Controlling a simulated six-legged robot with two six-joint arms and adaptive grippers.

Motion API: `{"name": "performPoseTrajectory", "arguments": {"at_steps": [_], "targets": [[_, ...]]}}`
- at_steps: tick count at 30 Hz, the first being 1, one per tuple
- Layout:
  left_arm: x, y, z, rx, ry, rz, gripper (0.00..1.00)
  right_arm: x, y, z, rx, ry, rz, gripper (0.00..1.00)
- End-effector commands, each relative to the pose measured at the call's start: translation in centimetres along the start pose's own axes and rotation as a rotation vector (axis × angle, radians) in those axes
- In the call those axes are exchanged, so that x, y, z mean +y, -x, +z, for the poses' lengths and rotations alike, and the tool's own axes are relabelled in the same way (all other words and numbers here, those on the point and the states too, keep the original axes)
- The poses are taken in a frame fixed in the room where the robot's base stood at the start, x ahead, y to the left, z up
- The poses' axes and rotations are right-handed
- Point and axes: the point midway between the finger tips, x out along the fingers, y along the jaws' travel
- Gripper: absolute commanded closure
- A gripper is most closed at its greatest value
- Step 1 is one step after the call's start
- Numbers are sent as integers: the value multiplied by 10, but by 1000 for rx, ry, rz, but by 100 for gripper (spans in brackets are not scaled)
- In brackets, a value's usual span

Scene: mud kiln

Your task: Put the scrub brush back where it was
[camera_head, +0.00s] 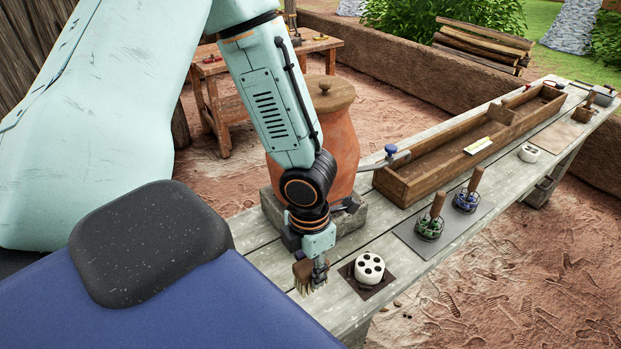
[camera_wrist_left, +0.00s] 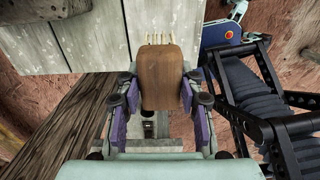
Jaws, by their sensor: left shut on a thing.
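The scrub brush has a brown wooden block (camera_wrist_left: 161,78) and pale bristles, which show at its far end in the left wrist view. My left gripper (camera_head: 319,271) is shut on the block, one purple-padded finger on each side. In the head view, the brush (camera_head: 304,277) is at the near left end of the grey plank table (camera_head: 270,255), bristles down. I cannot tell whether the bristles touch the boards. My right gripper is in neither view.
Just right of the brush, a white holed cylinder (camera_head: 369,268) stands on a dark square mat (camera_head: 351,284). A lidded clay jar (camera_head: 341,135) stands behind my arm. A long wooden trough (camera_head: 420,180) lies along the table's back.

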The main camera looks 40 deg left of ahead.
Motion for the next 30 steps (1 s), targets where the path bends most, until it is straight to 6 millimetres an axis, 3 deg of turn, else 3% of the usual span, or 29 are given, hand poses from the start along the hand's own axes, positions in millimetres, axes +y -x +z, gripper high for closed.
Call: {"name": "performPoseTrajectory", "arguments": {"at_steps": [3,7,16,24,30], "targets": [[0,-28,-1,4,1,0,92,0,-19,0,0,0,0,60],[0,-47,-1,3,1,0,92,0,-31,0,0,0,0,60],[1,-63,-1,2,3,1,92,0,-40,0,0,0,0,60],[1,-94,-1,2,3,0,92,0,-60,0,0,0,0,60],[1,-92,0,1,4,0,92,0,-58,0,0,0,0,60]]}}
